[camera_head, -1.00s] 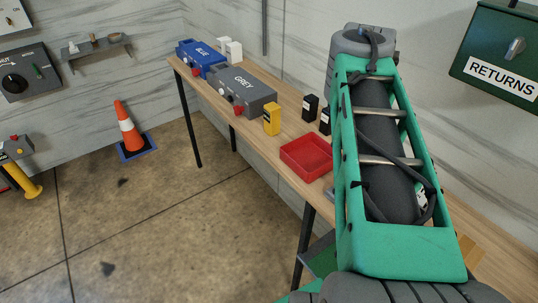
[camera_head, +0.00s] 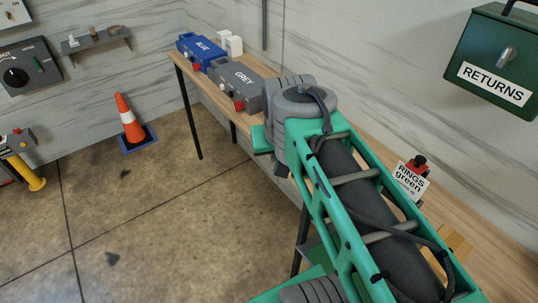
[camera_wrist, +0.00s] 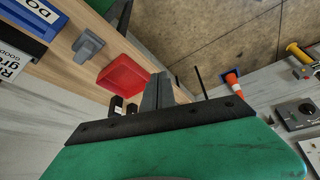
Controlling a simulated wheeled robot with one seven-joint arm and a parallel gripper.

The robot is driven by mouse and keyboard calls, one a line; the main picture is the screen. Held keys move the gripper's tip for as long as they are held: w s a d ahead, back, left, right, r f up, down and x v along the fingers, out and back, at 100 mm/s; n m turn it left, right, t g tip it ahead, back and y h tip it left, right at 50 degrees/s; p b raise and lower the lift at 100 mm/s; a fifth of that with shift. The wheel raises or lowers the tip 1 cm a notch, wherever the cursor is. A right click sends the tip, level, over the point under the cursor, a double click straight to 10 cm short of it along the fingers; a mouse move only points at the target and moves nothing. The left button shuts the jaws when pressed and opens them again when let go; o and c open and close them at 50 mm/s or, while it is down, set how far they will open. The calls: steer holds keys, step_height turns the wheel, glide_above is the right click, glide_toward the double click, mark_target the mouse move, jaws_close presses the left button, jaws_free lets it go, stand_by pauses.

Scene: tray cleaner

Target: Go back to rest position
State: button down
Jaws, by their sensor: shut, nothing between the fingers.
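My gripper (camera_wrist: 158,92) shows in the wrist view, its fingers together with nothing between them. In that view it is apart from a red tray (camera_wrist: 122,74), which appears just left of the fingertips. In the head view my green and grey arm stretches across the workbench (camera_head: 262,66) and hides the gripper. The red tray is hidden behind the arm there.
A grey box marked GREY (camera_head: 235,84) and a blue box marked BLUE (camera_head: 200,51) stand on the bench's far end. A "RINGS green" sign (camera_head: 408,182) stands right of my arm. A green RETURNS box (camera_head: 500,55) hangs on the wall. A cone (camera_head: 130,122) stands on open floor.

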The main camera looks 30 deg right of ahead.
steer(key=shift+s+a+f+n, duration=0.1)
steer(key=shift+a+f+n, duration=0.1)
steer(key=shift+a, duration=0.3)
steer(key=shift+s+a+f+n, duration=0.1)
steer(key=shift+a+n, duration=0.1)
steer(key=shift+a, duration=0.25)
